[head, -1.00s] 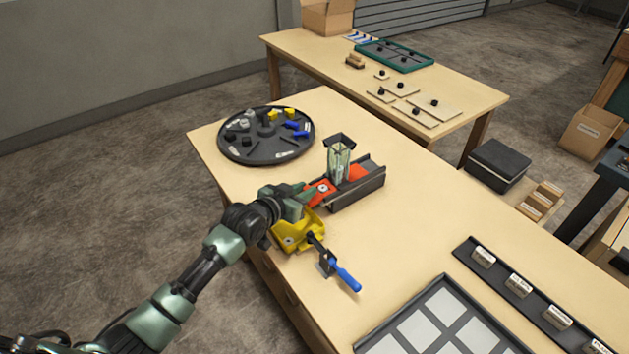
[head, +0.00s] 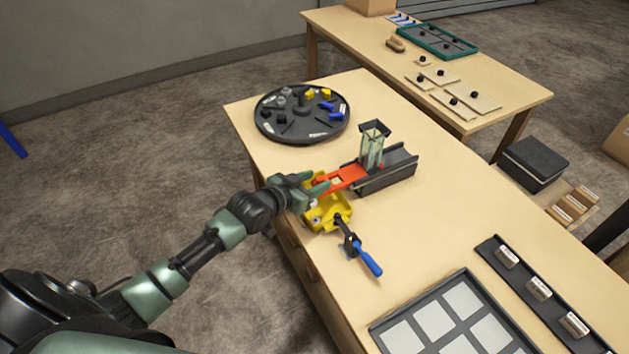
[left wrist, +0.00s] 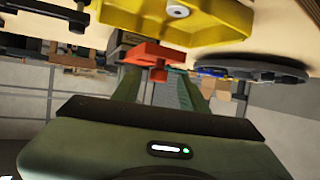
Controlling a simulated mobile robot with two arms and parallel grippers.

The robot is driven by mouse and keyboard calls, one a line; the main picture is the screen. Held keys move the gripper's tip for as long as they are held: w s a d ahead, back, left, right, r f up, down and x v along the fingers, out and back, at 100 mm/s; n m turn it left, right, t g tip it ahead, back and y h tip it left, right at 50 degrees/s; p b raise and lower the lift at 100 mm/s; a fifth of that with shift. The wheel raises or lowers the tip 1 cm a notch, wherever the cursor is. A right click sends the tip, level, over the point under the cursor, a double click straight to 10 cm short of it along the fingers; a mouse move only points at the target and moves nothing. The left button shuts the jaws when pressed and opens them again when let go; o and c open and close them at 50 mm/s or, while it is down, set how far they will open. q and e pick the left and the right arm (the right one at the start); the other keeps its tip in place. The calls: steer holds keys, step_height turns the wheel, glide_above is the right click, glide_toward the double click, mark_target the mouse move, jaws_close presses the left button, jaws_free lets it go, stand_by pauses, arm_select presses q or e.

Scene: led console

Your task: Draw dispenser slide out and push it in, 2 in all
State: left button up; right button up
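The dispenser (head: 392,178) is a dark base on the table with a clear upright tube (head: 371,152). Its red slide (head: 350,177) sticks out to the left, with a pale spot, perhaps a part or its pocket, near the outer end. My right gripper is not in view.
A yellow fixture (head: 328,214) with a blue-handled clamp (head: 366,258) stands right below my left gripper. A round black tray (head: 302,131) of parts lies behind. A grey-panelled tray (head: 405,328) and a black rack (head: 532,300) lie at the front right. The table's middle is clear.

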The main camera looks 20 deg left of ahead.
arm_select(q)
steer(key=shift+s+a+r, duration=0.1)
steer(key=shift+s, duration=0.4)
steer(key=b+v, duration=0.1)
steer(key=v, duration=0.5)
steer(key=shift+s+a+r, duration=0.2)
steer(key=shift+s, duration=0.1)
